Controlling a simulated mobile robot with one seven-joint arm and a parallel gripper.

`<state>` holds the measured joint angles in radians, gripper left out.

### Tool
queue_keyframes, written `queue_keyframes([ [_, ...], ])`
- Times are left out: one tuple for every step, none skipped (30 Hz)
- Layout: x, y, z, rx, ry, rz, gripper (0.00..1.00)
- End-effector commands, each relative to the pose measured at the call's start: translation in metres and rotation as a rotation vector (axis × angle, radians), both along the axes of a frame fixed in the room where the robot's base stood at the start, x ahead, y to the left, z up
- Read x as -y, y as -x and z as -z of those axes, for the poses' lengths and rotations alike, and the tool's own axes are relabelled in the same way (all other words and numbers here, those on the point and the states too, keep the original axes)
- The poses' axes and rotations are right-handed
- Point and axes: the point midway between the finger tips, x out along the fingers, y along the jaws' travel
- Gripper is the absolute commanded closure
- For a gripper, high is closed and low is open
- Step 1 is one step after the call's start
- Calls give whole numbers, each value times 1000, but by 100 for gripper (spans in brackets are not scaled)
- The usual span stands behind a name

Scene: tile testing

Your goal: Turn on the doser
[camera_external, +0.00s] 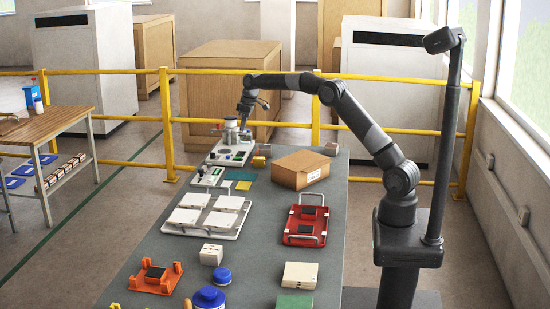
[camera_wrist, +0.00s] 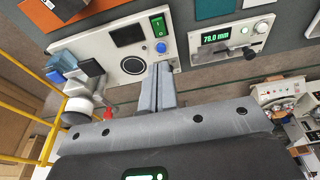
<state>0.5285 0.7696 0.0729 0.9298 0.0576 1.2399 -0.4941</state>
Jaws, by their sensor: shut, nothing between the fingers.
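The doser (camera_wrist: 95,48) is a pale panel at the upper left of the wrist view. It has a black screen (camera_wrist: 128,35), a green rocker switch (camera_wrist: 157,26), a blue button (camera_wrist: 161,47) and a dark round dial with a blue ring (camera_wrist: 133,65). In the external view the doser (camera_external: 230,155) is at the table's far end. My gripper (camera_wrist: 159,66) is shut and empty, its fingertips appearing just below the blue button. I cannot tell whether they touch the panel. My gripper (camera_external: 243,122) is above the doser.
A second device (camera_wrist: 232,40) with a lit green display, reading about 78.0 mm, and a black knob lies right of the doser. A cardboard box (camera_external: 300,169), white tiles on a tray (camera_external: 195,231) and a red tray (camera_external: 304,240) occupy the table. A yellow railing (camera_external: 100,72) runs behind.

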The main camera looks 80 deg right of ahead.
Motion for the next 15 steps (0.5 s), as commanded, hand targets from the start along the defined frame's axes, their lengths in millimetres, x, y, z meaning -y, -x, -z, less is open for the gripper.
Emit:
queue_keyframes([
  [-1,-1,9,-4,-2,0,100],
  [-1,-3,15,-3,-2,0,100],
  [-1,-5,23,-4,-2,0,100],
  [-1,-6,29,-4,-3,-1,100],
  [-1,-8,35,-3,-2,0,100],
  [-1,-9,44,-4,-3,-1,100],
  [-1,-11,51,-4,-3,-1,100],
  [-1,-13,57,-4,-3,-1,100],
  [-1,-14,65,-4,-3,-1,100],
  [-1,-16,71,-3,-2,0,100],
  [-1,-18,77,-3,-2,0,100],
  [-1,-19,85,-3,-2,0,100],
  [-1,-20,90,-2,-2,0,100],
  [0,-19,95,-2,-2,0,100],
  [0,-17,101,-3,-2,1,100],
])
